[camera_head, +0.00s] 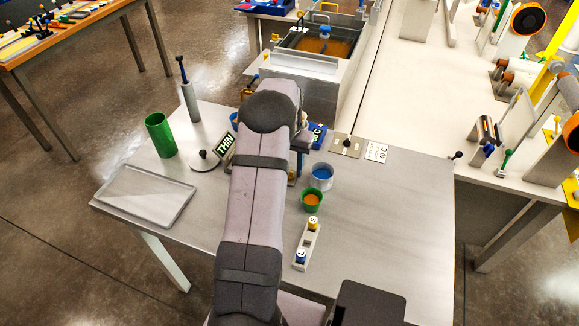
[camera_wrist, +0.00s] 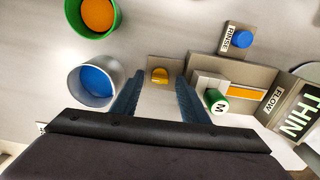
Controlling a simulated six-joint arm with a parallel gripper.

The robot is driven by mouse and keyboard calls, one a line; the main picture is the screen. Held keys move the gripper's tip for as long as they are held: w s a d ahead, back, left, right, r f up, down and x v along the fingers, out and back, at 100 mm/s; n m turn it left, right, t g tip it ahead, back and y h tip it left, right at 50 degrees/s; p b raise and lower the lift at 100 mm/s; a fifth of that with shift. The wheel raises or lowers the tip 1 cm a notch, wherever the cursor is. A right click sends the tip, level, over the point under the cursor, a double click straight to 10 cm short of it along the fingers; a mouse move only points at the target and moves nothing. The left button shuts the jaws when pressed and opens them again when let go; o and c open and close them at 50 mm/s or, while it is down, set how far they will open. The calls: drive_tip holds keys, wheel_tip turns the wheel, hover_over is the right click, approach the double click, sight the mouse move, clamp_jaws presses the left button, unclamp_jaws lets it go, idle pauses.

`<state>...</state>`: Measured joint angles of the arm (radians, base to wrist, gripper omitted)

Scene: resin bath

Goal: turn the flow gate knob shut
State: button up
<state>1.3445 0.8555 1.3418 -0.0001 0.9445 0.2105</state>
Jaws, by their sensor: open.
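My gripper (camera_wrist: 160,88) is open, one dark blue finger on each side of the knob's line of sight. I cannot tell how far above it the fingers are, and I see no contact. A FLOW label (camera_wrist: 272,101) is on the tan fixture to the right, beside an orange strip (camera_wrist: 247,95). In the head view my arm hides the gripper and knob.
A green-capped piece marked M (camera_wrist: 218,106) is close right of the right finger. A cup of blue liquid (camera_wrist: 93,84) is close left. A green cup of orange (camera_head: 312,200), a small rack (camera_head: 307,243) and a RINSE button (camera_wrist: 242,39) are nearby.

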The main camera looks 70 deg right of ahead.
drive_tip(key=shift+r+b, duration=1.05)
drive_tip(key=shift+r, duration=2.6)
